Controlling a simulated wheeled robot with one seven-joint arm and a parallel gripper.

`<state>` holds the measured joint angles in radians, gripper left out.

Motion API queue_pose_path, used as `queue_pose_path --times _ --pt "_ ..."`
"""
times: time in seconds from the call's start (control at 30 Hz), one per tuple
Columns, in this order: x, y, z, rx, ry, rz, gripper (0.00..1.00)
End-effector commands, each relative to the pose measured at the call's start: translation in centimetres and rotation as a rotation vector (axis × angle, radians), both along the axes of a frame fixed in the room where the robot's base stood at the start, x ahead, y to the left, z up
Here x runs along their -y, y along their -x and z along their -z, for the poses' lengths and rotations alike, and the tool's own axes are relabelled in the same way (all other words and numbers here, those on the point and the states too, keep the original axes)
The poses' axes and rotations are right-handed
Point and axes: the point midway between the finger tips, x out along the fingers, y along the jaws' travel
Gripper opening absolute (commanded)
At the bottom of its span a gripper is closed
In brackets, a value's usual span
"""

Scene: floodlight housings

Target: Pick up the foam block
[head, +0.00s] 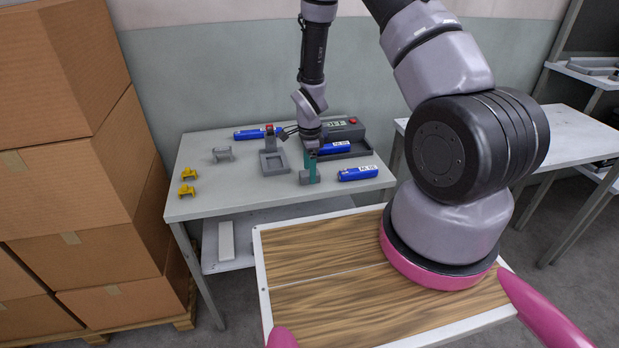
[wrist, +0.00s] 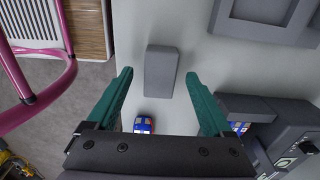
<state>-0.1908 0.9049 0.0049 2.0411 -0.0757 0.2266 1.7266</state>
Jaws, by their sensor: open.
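The foam block is a plain grey rectangular block (head: 304,178) on the light grey table, below my gripper in the head view. In the wrist view the block (wrist: 161,72) lies between the two teal fingertips, with a clear gap on each side. My gripper (head: 311,160) points down at the table with its fingers open and empty. In the wrist view my gripper (wrist: 158,77) has a finger left and right of the block. The fingers partly cover the block in the head view. Their exact height above the table is hard to tell.
A blue labelled cylinder (head: 358,173) lies right of the block; another (head: 335,148) lies behind, by a dark box (head: 345,130). A third (head: 257,133) is at the back. A grey square frame (head: 274,163), grey bracket (head: 222,155) and yellow clips (head: 187,190) stand left. The front left table is clear.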

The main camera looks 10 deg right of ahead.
Motion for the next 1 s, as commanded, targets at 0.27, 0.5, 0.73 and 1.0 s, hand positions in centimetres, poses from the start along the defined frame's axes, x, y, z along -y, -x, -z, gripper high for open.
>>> queue_pose_path --times 0.27,0.5,0.73,1.0 --pt "0.0 0.0 1.9 0.001 0.000 0.000 0.85" --pt "0.0 0.0 1.8 0.001 0.000 0.000 0.43" --pt "0.0 0.0 1.8 0.001 0.000 0.000 0.00" --pt "0.0 -0.1 1.1 0.002 0.000 -0.001 0.00"
